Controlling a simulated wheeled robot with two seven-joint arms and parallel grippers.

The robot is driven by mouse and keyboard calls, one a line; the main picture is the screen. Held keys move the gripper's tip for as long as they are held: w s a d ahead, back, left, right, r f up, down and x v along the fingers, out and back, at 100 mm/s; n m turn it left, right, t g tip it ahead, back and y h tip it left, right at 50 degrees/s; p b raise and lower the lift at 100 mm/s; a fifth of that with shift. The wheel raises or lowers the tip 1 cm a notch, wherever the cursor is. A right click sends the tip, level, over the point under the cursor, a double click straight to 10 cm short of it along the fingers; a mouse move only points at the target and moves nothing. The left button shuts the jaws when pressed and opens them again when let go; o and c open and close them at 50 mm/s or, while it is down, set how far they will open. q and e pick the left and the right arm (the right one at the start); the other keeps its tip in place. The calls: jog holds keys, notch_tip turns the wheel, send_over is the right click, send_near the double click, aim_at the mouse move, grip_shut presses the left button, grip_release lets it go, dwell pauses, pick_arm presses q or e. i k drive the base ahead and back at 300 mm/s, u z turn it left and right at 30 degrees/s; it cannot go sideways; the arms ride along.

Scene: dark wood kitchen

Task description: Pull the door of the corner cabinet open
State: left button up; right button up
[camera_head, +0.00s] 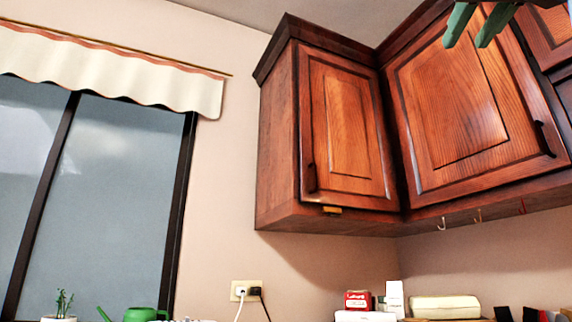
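Two dark wood wall cabinets meet near the room's corner, and I cannot tell for sure which is the corner cabinet. The wider door (452,100) on the right is shut, with a dark upright handle (545,139) near its lower right edge. The narrower door (346,120) on the left is shut, with a dark handle (312,178) at its lower left. My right gripper (467,43) shows as two green fingers spread apart at the top edge, in front of the wider door's upper part. It looks empty and is well away from both handles. My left gripper is not in view.
Small hooks (441,224) hang under the cabinets. Below, a red and white box (357,300) and a cream rounded item (445,307) stand near the wall. A green watering can (141,314) is by the window (110,190). The space before the doors looks clear.

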aim_at(345, 159)
jog(key=u, duration=0.4)
jog(key=k, duration=0.9)
jog(key=z, duration=0.7)
jog(key=i, duration=1.6)
jog(key=u, duration=0.9)
jog(key=i, duration=0.4)
jog(key=u, duration=0.4)
